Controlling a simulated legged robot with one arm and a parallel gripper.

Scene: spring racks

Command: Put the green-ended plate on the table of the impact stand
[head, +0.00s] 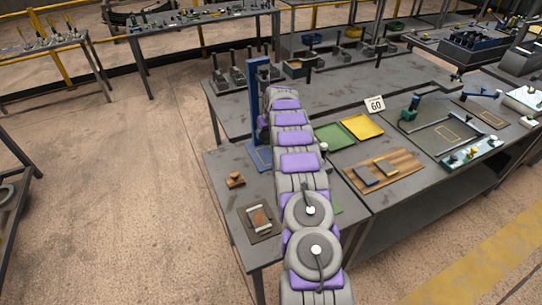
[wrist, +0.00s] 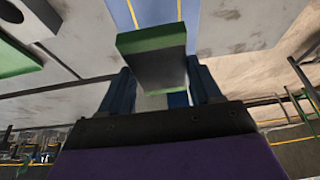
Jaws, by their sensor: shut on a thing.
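Behind the plate, a blue surface with a yellow line (wrist: 163,12) shows, which looks like the table of the impact stand. In the head view, the blue impact stand (head: 254,88) rises at the left of the bench, and its blue table with a yellow outline (head: 258,157) is partly hidden by my arm. My gripper and the plate are hidden there. I cannot tell whether the plate touches the table.
A wooden block (head: 235,180) and a small framed plate (head: 260,219) lie on the near bench.

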